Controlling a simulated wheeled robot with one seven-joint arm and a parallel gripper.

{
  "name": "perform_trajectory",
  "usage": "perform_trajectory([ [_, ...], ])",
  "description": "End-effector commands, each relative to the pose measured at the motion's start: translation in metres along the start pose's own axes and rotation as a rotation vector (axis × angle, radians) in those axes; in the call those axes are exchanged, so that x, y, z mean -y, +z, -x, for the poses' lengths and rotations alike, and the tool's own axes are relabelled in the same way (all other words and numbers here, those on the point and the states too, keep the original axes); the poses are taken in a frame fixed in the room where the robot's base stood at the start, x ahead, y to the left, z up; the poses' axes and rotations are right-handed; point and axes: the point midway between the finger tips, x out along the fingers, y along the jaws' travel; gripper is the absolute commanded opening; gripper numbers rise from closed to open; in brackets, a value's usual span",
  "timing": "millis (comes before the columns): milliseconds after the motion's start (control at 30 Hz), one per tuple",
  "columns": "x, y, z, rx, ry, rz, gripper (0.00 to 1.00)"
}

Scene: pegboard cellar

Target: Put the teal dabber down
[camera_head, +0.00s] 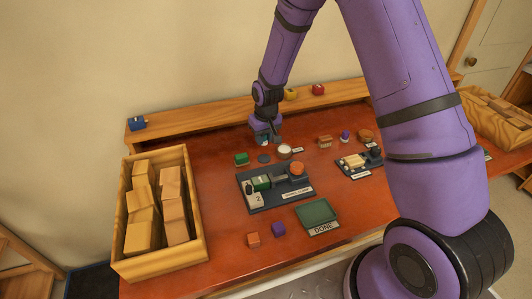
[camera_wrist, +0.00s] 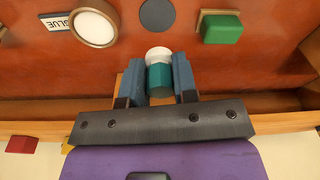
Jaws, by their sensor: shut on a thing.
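The teal dabber (camera_wrist: 159,77) has a teal body and a white end. In the wrist view it sits between the two fingers of my gripper (camera_wrist: 160,78), which is shut on it. In the head view my gripper (camera_head: 268,135) is at the back of the red-brown table, just in front of the shelf. The dabber (camera_head: 263,139) shows there only as a small teal patch, partly hidden. A dark grey disc (camera_wrist: 157,15) lies on the table beyond the dabber's white end, and also shows in the head view (camera_head: 264,157).
A round pot with a GLUE label (camera_wrist: 95,27) and a green block (camera_wrist: 222,28) flank the disc. A dark fixture (camera_head: 272,199), a green DONE tray (camera_head: 316,211) and an open wooden crate (camera_head: 202,225) stand nearer. The back shelf (camera_head: 190,122) is close behind my gripper.

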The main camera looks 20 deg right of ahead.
Motion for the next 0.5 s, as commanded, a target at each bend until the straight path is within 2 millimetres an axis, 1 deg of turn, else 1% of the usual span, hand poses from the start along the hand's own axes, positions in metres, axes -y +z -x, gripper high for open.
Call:
perform_trajectory([
  [33,0.0,0.002,-0.01,0.004,0.0,0.0,0.0],
  [100,0.0,0.003,-0.019,0.002,0.0,-0.001,0.0],
  [367,-0.001,0.005,-0.038,0.001,0.001,-0.002,0.0],
  [500,-0.001,0.007,-0.056,0.002,0.001,-0.002,0.0],
])
